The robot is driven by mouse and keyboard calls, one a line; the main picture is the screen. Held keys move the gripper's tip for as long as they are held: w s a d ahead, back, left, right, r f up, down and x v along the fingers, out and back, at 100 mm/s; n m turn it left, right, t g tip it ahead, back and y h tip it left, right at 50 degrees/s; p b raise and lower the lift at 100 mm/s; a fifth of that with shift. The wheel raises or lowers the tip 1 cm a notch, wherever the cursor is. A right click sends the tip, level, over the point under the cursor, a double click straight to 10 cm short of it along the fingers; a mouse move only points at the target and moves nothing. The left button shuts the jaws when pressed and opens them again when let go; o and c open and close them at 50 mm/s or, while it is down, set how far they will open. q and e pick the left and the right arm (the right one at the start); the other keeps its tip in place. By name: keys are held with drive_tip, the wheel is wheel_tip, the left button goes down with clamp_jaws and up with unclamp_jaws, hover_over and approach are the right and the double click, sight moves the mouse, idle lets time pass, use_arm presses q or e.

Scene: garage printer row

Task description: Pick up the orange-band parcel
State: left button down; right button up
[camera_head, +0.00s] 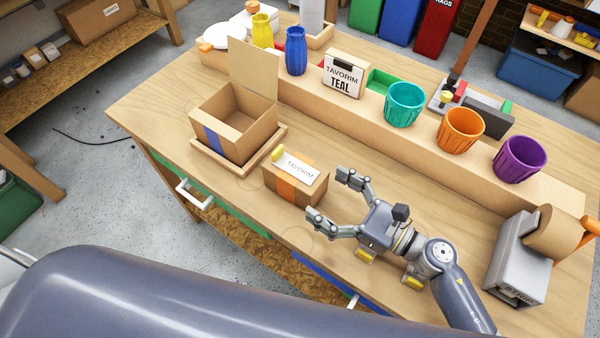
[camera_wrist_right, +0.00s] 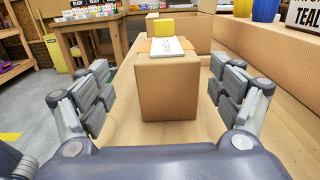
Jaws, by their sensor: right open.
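The orange-band parcel (camera_head: 289,184) is a small closed cardboard box on the workbench, with an orange band and a white label reading TAVORIM on top. My right gripper (camera_head: 330,198) is open just to the right of the parcel, its two fingers pointing at it. In the right wrist view the parcel (camera_wrist_right: 168,88) stands upright ahead, centred between the spread fingers (camera_wrist_right: 165,95). Neither finger appears to touch it. A small yellow object (camera_wrist_right: 176,27) shows at its far top edge. My left gripper is not in view.
An open cardboard box (camera_head: 231,140) with a blue band sits in a wooden tray (camera_head: 263,158) left of the parcel. A raised ledge (camera_head: 340,107) behind holds vases, a TEAL sign (camera_head: 345,77) and teal, orange and purple pots. A grey tape dispenser (camera_head: 515,262) stands at right.

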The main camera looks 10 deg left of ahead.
sight(295, 168)
drive_tip(key=x, duration=0.3)
drive_tip(key=shift+w+a+r+p, duration=0.15)
drive_tip(key=shift+a+r+p, duration=0.05)
drive_tip(key=shift+a+p, duration=0.2)
drive_tip(key=shift+w+a, duration=0.35)
drive_tip(key=p+x, duration=0.1)
drive_tip(key=x, duration=0.2)
drive_tip(key=shift+w+a+p, duration=0.15)
drive_tip(key=shift+w+p, duration=0.25)
drive_tip(key=shift+w+a+f, duration=0.1)
drive_tip(key=shift+w+a, duration=0.05)
drive_tip(key=shift+a, duration=0.3)
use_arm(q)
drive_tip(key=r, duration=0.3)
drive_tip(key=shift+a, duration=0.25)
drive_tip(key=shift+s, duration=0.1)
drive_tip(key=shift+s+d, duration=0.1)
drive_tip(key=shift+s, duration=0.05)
use_arm(e)
drive_tip(key=c, duration=1.3)
